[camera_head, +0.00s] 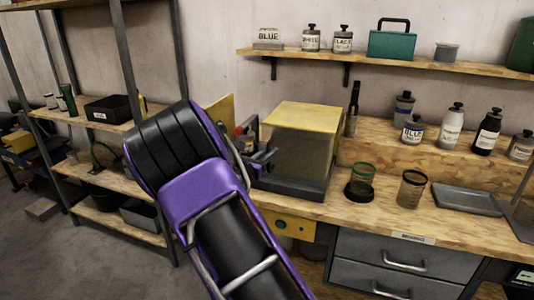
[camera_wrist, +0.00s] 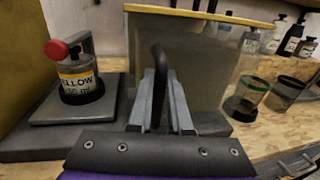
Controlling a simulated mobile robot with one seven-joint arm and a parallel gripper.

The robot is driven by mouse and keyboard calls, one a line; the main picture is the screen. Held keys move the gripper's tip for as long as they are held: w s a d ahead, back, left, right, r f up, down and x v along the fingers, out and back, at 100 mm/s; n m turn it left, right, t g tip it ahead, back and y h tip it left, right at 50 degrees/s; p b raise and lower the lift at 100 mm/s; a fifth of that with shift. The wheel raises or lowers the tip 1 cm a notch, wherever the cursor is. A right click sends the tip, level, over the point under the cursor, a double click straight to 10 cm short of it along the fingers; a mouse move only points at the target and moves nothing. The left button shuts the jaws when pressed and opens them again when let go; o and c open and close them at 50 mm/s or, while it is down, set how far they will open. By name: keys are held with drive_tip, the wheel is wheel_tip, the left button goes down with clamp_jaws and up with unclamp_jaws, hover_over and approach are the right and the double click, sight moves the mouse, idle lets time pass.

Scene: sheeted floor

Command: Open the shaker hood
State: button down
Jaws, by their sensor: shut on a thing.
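The shaker hood (camera_head: 305,118) is a box with a yellow top and see-through grey sides, on a dark base on the bench. It also shows in the wrist view (camera_wrist: 205,60), with a dark curved handle (camera_wrist: 158,52) in front of it. My gripper (camera_wrist: 160,82) is shut on this handle; it also shows in the head view (camera_head: 262,162), at the hood's left side. A yellow panel (camera_head: 220,110) stands upright farther left.
A green-rimmed jar (camera_head: 361,180) and a second jar (camera_head: 411,190) stand right of the hood, then a grey tray (camera_head: 466,200). Several bottles stand on the raised back ledge (camera_head: 375,152). A shelf rack (camera_head: 125,128) is at left. The floor (camera_head: 120,265) in front of it is clear.

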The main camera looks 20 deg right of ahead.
drive_tip(key=c, duration=0.8)
unclamp_jaws()
drive_tip(key=shift+c, duration=0.2)
drive_tip(key=shift+s, duration=0.1)
drive_tip(key=v, duration=1.7)
drive_tip(key=shift+s+a, duration=0.1)
